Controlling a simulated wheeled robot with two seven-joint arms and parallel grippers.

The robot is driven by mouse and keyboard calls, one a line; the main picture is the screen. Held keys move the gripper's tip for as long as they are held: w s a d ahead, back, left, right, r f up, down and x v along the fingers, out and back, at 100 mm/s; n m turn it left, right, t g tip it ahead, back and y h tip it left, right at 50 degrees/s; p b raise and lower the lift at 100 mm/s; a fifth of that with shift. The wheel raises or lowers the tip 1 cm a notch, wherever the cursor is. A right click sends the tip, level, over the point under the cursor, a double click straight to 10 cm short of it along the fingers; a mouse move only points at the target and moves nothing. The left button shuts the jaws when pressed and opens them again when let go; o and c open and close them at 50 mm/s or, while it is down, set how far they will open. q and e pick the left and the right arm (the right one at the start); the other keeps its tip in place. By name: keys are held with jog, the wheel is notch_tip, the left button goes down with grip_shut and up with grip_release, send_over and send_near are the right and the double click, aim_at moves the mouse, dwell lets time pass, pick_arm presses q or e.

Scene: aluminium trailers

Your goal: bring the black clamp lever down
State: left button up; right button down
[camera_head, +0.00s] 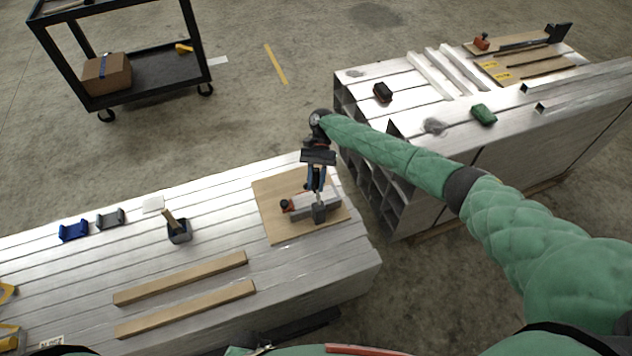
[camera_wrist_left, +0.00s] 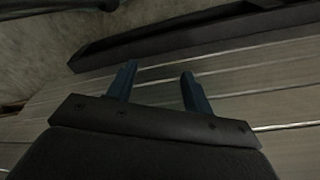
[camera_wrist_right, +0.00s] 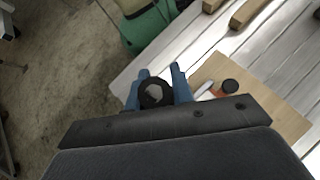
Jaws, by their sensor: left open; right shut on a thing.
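The clamp sits on a plywood board (camera_head: 267,228) on the near aluminium stack, with a red part and black knob (camera_head: 288,206) at its left and a grey metal body (camera_head: 302,204). My right gripper (camera_head: 315,188) reaches down over the clamp from above. In the right wrist view its blue fingers (camera_wrist_right: 160,84) are shut on the black clamp lever (camera_wrist_right: 156,94), seen end-on as a round black tip. The red part (camera_wrist_right: 216,90) lies to its right there. The lever's lower length is mostly hidden. My left gripper (camera_wrist_left: 158,84) is open and empty in the left wrist view.
On the near stack lie two wooden strips (camera_head: 185,278), a mallet (camera_head: 178,232), and blue (camera_head: 74,231) and grey (camera_head: 111,218) brackets. A second aluminium stack (camera_head: 400,115) stands at right across a gap. A black cart (camera_head: 150,90) holds a cardboard box (camera_head: 107,74).

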pick_arm(q)
jog(key=shift+w, duration=0.1)
pick_arm(e)
jog(key=c, duration=1.2)
grip_release()
jog(key=shift+w, duration=0.15)
jog(key=shift+w+r, duration=0.15)
jog(key=shift+w, duration=0.05)
pick_arm(q)
notch_tip(320, 180, up, 7)
jog(key=w+d+b, duration=0.1)
jog(key=b, duration=0.1)
jog(key=shift+d+g+b, duration=0.3)
jog(key=shift+d+b, duration=0.05)
jog(key=shift+b, duration=0.05)
pick_arm(e)
jog(key=v, duration=0.7)
